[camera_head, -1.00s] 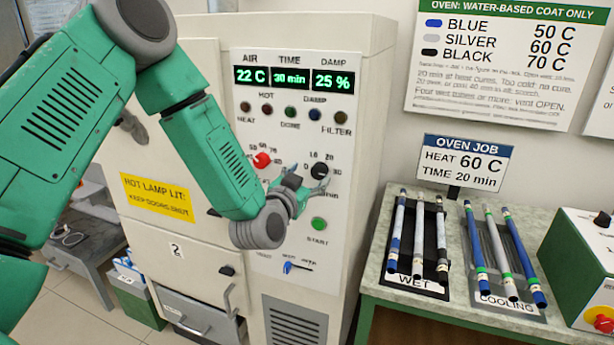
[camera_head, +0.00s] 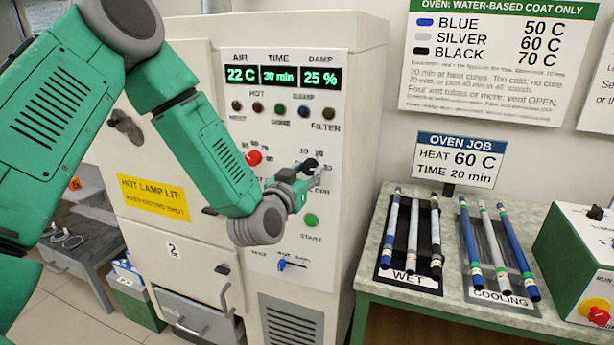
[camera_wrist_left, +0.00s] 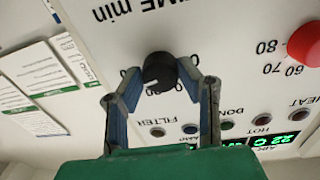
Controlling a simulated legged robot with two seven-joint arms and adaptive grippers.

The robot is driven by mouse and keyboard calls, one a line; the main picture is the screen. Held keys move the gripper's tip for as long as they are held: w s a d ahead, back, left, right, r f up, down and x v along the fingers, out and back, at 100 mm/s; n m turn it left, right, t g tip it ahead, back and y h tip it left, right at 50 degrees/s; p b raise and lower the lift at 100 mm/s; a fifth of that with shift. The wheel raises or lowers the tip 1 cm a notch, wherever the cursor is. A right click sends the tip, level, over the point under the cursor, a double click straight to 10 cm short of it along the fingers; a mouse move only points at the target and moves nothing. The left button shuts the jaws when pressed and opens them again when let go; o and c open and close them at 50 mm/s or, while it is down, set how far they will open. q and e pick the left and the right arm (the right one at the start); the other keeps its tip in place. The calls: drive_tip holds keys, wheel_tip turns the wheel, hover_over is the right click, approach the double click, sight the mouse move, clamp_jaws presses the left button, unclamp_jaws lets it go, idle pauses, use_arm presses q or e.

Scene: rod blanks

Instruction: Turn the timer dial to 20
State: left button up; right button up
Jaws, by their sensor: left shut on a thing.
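The timer dial (camera_head: 310,165) is a round black knob on the oven's white control panel, right of the red heat knob (camera_head: 254,158). My left gripper (camera_head: 306,172) is at the dial. In the left wrist view, which is upside down, its two blue-padded fingers (camera_wrist_left: 160,72) are closed on opposite sides of the black dial (camera_wrist_left: 158,66). A white pointer line shows on the dial's face; the scale numbers around it are partly hidden. The TIME display (camera_head: 280,76) reads 30 min. My right gripper is not in view.
The job sign (camera_head: 459,161) says HEAT 60 C, TIME 20 min. A green start button (camera_head: 311,220) and a blue vent switch (camera_head: 282,264) sit below the dial. Racks of rods (camera_head: 412,277) marked WET and COOLING lie on the bench to the right.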

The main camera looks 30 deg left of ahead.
use_arm(q)
drive_tip(key=n, duration=0.1)
drive_tip(key=n+b, duration=0.1)
drive_tip(key=shift+f+n, duration=0.35)
drive_tip(key=shift+n, duration=0.05)
drive_tip(key=n+b, duration=0.2)
drive_tip(key=n, duration=0.1)
drive_tip(key=shift+n, duration=0.3)
drive_tip(key=shift+d+n+y+b, duration=0.1)
drive_tip(key=shift+n+y+b, duration=0.2)
drive_tip(key=shift+n+b, duration=0.95)
drive_tip(key=shift+n, duration=0.45)
drive_tip(key=o, duration=1.1)
drive_tip(key=shift+o, duration=0.2)
drive_tip(key=shift+w, duration=0.1)
drive_tip(key=shift+r, duration=0.1)
